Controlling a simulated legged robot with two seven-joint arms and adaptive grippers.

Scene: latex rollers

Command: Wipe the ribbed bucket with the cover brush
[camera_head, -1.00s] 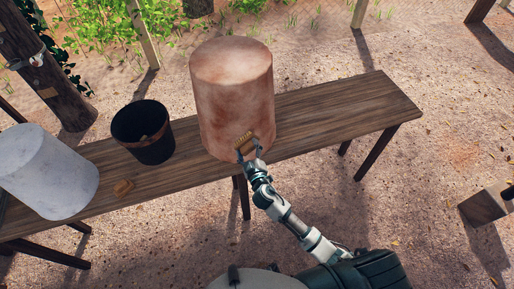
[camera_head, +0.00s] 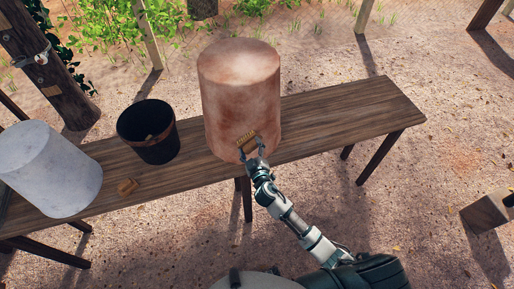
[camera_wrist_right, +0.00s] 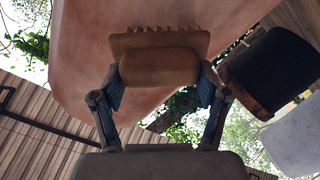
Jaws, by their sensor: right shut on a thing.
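A large reddish-brown bucket (camera_head: 240,85) stands upside down on the wooden bench; I take it for the ribbed bucket, though no ribs show clearly. My right gripper (camera_head: 253,150) is shut on the cover brush (camera_head: 247,139), a wooden brush with tan bristles, at the bucket's lower front. In the right wrist view, the right gripper's fingers (camera_wrist_right: 160,85) clasp the brush's rounded block (camera_wrist_right: 158,67) from both sides. The bristles face the reddish bucket wall (camera_wrist_right: 85,60); whether they touch it, I cannot tell. My left gripper is not in view.
On the bench (camera_head: 345,115), a black bucket (camera_head: 150,145) with a brown band stands left of the reddish one. A pale grey bucket (camera_head: 48,165) is at far left. The bench's right end is clear.

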